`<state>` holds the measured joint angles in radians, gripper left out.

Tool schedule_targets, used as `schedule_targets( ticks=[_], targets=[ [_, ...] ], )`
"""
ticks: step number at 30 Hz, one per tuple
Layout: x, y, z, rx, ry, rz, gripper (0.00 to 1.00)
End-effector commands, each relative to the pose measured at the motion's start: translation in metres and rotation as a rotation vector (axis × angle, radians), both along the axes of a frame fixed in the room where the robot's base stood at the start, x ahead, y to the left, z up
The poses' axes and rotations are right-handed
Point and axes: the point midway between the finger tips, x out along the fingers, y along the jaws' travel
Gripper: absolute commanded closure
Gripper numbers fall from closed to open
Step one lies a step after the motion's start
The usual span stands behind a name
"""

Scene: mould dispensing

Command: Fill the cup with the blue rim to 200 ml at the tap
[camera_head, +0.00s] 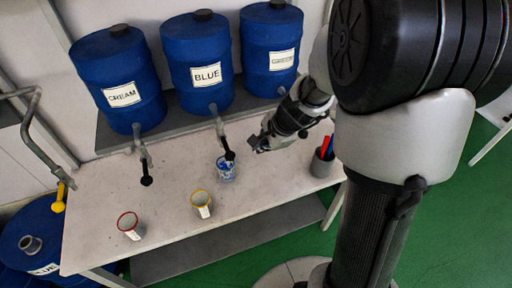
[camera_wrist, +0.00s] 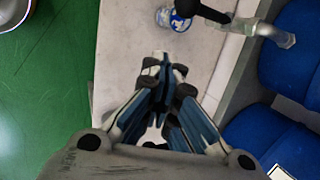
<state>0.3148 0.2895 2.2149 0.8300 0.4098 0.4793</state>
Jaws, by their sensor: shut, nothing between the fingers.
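The cup with the blue rim (camera_head: 226,173) stands on the white table under the tap (camera_head: 220,128) of the barrel labelled BLUE (camera_head: 199,52). Blue shows in the cup, but I cannot read its level. The tap's black handle (camera_head: 229,155) hangs over the cup and partly hides it. In the wrist view the cup (camera_wrist: 172,19) is at the top, with the black handle (camera_wrist: 203,11) beside it and the tap (camera_wrist: 262,29) to the right. My gripper (camera_head: 258,146) is right of the cup, apart from it. Its fingers (camera_wrist: 164,75) are shut and empty.
A yellow-rimmed cup (camera_head: 202,205) and a red-rimmed cup (camera_head: 130,226) stand nearer the front of the table (camera_head: 170,222). A CREAM barrel (camera_head: 118,76) and another blue barrel (camera_head: 270,38) flank the BLUE one.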

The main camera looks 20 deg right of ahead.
Motion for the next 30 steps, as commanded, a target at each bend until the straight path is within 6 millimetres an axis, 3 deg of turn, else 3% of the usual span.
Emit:
schedule_targets(
  ticks=[3, 9, 30],
  targets=[
    [-0.012, -0.005, 0.025, -0.001, -0.001, -0.001, 1.0],
    [-0.024, -0.009, 0.043, 0.0, 0.001, 0.001, 1.0],
    [-0.027, -0.009, 0.046, 0.0, 0.002, 0.002, 1.0]
  ],
)
